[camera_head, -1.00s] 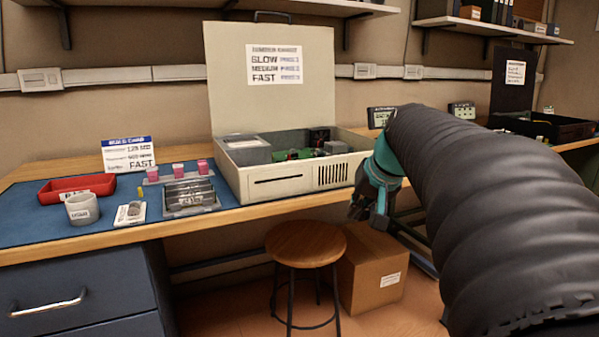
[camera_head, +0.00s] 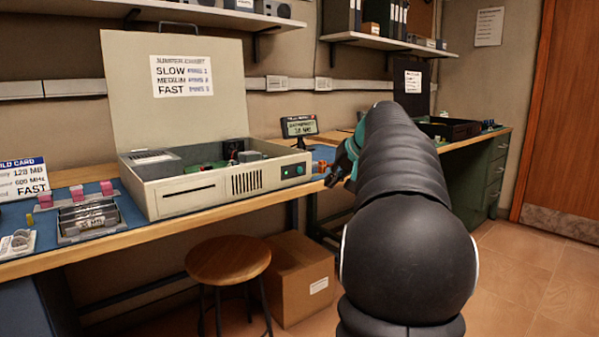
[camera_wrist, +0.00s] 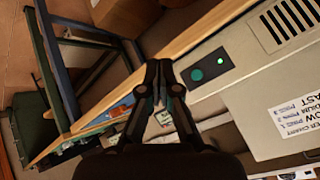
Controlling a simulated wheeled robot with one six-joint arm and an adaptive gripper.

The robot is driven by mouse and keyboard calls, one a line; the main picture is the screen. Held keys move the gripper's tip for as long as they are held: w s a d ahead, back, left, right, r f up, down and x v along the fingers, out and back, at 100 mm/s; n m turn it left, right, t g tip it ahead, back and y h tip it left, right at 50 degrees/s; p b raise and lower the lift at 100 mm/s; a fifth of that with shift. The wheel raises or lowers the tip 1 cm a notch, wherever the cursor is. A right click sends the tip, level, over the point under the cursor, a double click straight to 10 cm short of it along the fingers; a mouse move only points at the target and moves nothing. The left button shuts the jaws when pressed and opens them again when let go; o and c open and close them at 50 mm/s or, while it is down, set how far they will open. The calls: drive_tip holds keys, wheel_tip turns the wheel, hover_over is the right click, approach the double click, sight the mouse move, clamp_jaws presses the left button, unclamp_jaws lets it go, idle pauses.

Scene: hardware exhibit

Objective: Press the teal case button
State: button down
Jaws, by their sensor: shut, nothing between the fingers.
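The teal case button (camera_wrist: 197,75) is a round disc on a dark panel on the front of the beige computer case (camera_wrist: 273,78), beside a small lit green light (camera_wrist: 220,61). In the head view the button (camera_head: 288,171) is at the right end of the case front (camera_head: 180,202). My gripper (camera_wrist: 160,98) is shut and empty; in the wrist view its fingertips are left of the button, apart from it. In the head view my gripper (camera_head: 338,168) is right of the case, partly hidden by my arm.
The case lid stands open with a speed label (camera_head: 182,76). A small display (camera_head: 299,126) stands behind my gripper. A wooden stool (camera_head: 228,262) and a cardboard box (camera_head: 300,280) are below the bench. A black open case (camera_head: 449,128) sits farther right.

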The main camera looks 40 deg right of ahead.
sight(299, 170)
drive_tip(key=shift+w+a+p, duration=0.2)
drive_tip(key=shift+w+p, duration=0.8)
drive_tip(key=shift+w, duration=1.15)
drive_tip(key=shift+w+a+p, duration=0.15)
drive_tip(key=shift+w+p, duration=0.85)
drive_tip(key=shift+w, duration=1.15)
drive_tip(key=shift+w, duration=0.1)
drive_tip(key=shift+w+p, duration=0.3)
drive_tip(key=shift+w, duration=0.05)
drive_tip(key=shift+w+p, duration=0.35)
drive_tip(key=shift+w, duration=0.05)
drive_tip(key=shift+s, duration=0.15)
drive_tip(key=shift+s+b, duration=0.5)
drive_tip(key=shift+s, duration=0.2)
